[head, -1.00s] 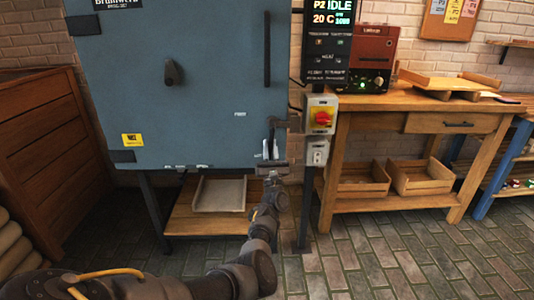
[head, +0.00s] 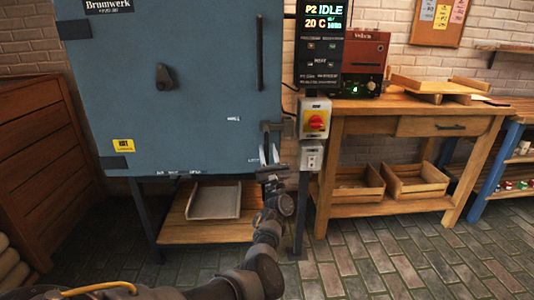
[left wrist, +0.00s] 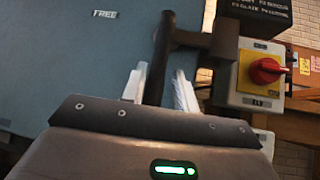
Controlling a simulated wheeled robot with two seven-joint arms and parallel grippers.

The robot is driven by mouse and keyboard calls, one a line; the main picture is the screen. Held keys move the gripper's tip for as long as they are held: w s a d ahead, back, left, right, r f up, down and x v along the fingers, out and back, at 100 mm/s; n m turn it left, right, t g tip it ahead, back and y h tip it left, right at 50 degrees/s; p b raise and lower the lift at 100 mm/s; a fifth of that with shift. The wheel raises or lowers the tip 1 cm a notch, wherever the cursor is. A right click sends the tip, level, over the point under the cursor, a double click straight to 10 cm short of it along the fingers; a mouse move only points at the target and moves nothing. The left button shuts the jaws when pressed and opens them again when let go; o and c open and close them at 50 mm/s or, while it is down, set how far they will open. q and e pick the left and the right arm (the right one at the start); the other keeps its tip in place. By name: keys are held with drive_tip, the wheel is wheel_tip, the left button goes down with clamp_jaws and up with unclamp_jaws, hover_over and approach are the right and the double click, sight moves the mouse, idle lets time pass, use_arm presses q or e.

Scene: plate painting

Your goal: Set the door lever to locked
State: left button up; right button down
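The door lever (head: 267,138) is a dark bar at the lower right edge of the blue-grey kiln door (head: 190,90). In the left wrist view the lever (left wrist: 160,65) points down, with a short crossbar running right to a dark block. My left gripper (head: 268,153) is at the lever's lower part. In the left wrist view my left gripper (left wrist: 160,92) has one pale finger on each side of the bar. A gap shows at the right finger; the left finger looks very close to the bar. The lever's lower end is hidden behind my gripper body. My right gripper is out of view.
A grey switch box with a red knob on yellow (head: 315,118) stands just right of the lever, with a smaller box (head: 311,155) below. A FREE label (left wrist: 105,14) is on the door, left of the lever. A wooden workbench (head: 367,125) stands right.

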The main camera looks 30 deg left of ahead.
use_arm(q)
drive_tip(key=shift+o, duration=0.8)
drive_tip(key=shift+a, duration=0.15)
drive_tip(key=shift+s, duration=0.1)
drive_tip(key=v, duration=1)
drive_tip(key=shift+d+f, duration=0.25)
drive_tip(key=shift+d, duration=0.05)
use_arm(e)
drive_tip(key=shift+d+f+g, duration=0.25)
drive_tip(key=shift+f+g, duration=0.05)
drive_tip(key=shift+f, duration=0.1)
use_arm(q)
drive_tip(key=shift+s, duration=0.1)
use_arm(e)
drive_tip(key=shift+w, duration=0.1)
